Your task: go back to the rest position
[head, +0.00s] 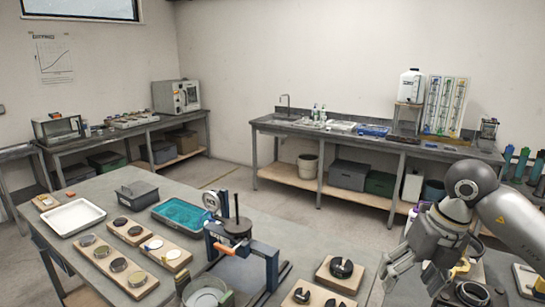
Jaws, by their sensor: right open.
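My right gripper (410,270) is at the lower right, at the end of my grey arm that comes in from the right edge. Its fingers point down and are apart, with nothing seen between them. It hangs over the right part of the grey work table (232,184), to the right of a wooden block with a black slotted weight (341,268). I cannot tell how high it is above the table. My left gripper is out of the picture. A blue and orange lever frame (272,262) with a dark weight on a rod stands mid-table, apart from my right gripper.
A white tray (75,217), a dark box (137,194), a teal tray (189,213) and wooden boards with round samples (119,264) cover the table's left. Dark and yellow items lie partly hidden behind my right gripper. Open floor (231,182) separates this table from the back bench (375,143).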

